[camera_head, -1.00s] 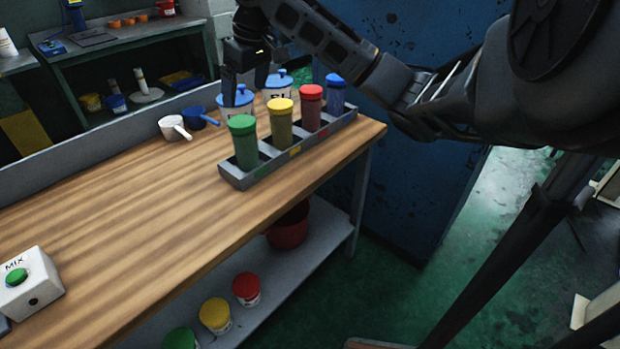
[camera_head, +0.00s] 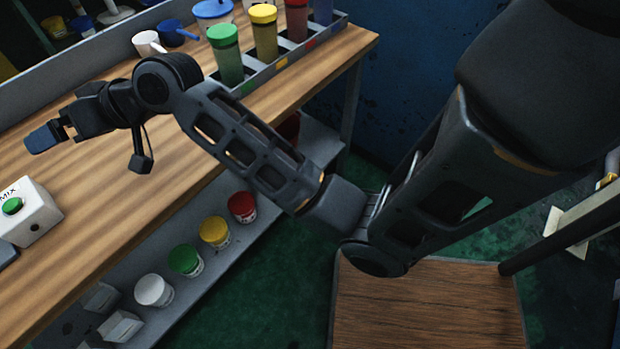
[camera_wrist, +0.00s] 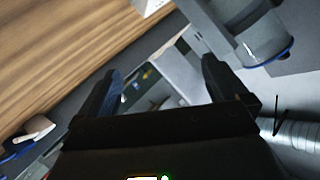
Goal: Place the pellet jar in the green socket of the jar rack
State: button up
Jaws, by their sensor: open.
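The grey jar rack (camera_head: 296,54) stands at the back right of the bench, with coloured labels on its front. A green-lidded jar (camera_head: 228,62) stands upright at its green label, with a yellow-lidded jar (camera_head: 264,35) and a red-lidded jar (camera_head: 296,20) beside it. I cannot tell which jar is the pellet jar. A blue-lidded tub (camera_head: 213,12) stands behind the rack, partly hidden. My gripper (camera_head: 42,138) is over the left of the bench, away from the rack. In the wrist view my gripper (camera_wrist: 160,72) has its fingers apart, with nothing held.
A white MIX box (camera_head: 30,215) with a green button sits close to my gripper. Several tubs (camera_head: 186,259) stand on the lower shelf. A grey cylinder with a blue rim (camera_wrist: 255,38) shows in the wrist view.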

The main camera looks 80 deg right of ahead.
jog(key=s+a+f+m+h, duration=0.1)
jog(key=s+a+f, duration=0.25)
jog(key=s, duration=0.25)
jog(key=s+a+f+t+h, duration=0.1)
jog(key=s+a+f, duration=0.1)
jog(key=s+a, duration=0.4)
jog(key=s+a+f+m+h, duration=0.1)
jog(key=s+a+f, duration=0.2)
jog(key=s, duration=0.4)
jog(key=s+d+r+n, duration=0.1)
jog(key=s+r+n, duration=0.1)
jog(key=s, duration=0.9)
jog(key=s+d+r+n, duration=0.2)
jog(key=s+n, duration=0.3)
jog(key=s, duration=0.6)
jog(key=shift+s+d+r, duration=0.25)
jog(key=shift+s+r, duration=0.1)
jog(key=shift+r, duration=0.45)
jog(key=shift+d, duration=0.1)
